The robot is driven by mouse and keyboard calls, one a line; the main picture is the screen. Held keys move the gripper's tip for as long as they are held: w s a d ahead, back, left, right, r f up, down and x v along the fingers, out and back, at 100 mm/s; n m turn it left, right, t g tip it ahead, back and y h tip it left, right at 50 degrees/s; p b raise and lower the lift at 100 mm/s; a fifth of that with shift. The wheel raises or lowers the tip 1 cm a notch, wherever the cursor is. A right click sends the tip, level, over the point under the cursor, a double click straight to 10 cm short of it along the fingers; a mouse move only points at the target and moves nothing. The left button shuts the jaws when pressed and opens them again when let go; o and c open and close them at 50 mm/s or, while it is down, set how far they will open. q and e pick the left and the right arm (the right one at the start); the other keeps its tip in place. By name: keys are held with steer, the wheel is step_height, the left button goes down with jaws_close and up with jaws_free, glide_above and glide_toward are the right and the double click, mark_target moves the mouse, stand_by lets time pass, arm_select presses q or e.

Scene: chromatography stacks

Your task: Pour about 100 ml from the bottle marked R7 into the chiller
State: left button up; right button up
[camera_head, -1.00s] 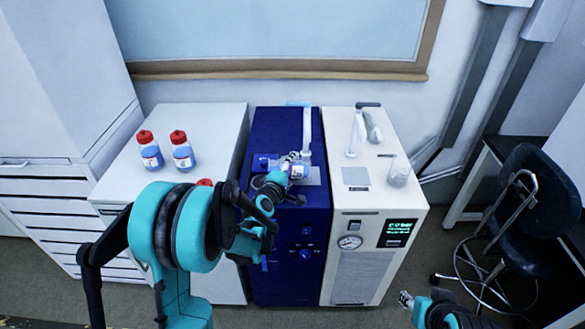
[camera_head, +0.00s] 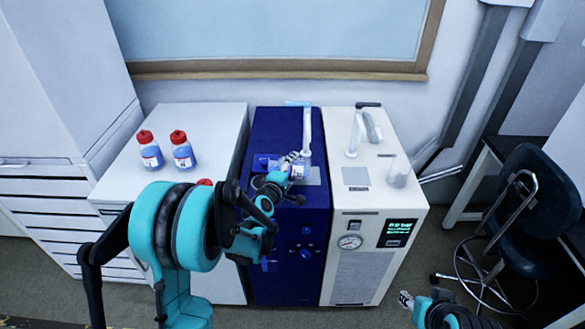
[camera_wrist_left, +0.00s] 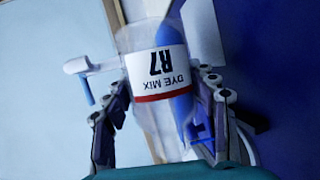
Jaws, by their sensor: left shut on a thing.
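The clear bottle marked R7 (camera_wrist_left: 158,85) shows in the left wrist view with a "DYE MIX" label, upside down there, and blue liquid along one side. My left gripper (camera_wrist_left: 158,105) is shut around it. In the head view the bottle (camera_head: 299,171) lies tilted nearly on its side above the blue cabinet (camera_head: 270,135), by a pale upright tube; its mouth is not clear. Right of it stands a white cabinet (camera_head: 345,205) with a gauge and lit display. I cannot read which cabinet is the chiller. My right gripper (camera_head: 405,299) is low at right, its opening unclear.
Two red-capped bottles with blue liquid, the left bottle (camera_head: 150,152) and the right bottle (camera_head: 183,153), stand on the white left cabinet (camera_head: 215,125). A red cap (camera_head: 204,182) shows partly behind my arm. A dark chair (camera_head: 535,195) stands at right.

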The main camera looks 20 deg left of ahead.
stand_by(0.4)
arm_select(q)
steer(key=shift+d+r+m+p, duration=0.1)
steer(key=shift+r+m+p, duration=0.3)
steer(key=shift+p, duration=0.1)
steer(key=shift+d+m+g+y+p, duration=0.1)
steer(key=shift+m+g+y+p, duration=0.3)
steer(key=shift+m, duration=0.1)
steer(key=shift+r+m+g+y+p, duration=0.4)
steer(key=shift+r+m+y+p, duration=0.1)
steer(key=shift+r+m+p, duration=0.45)
steer(key=shift+m+y, duration=0.25)
steer(key=shift+y, duration=0.05)
steer(key=shift+f, duration=0.1)
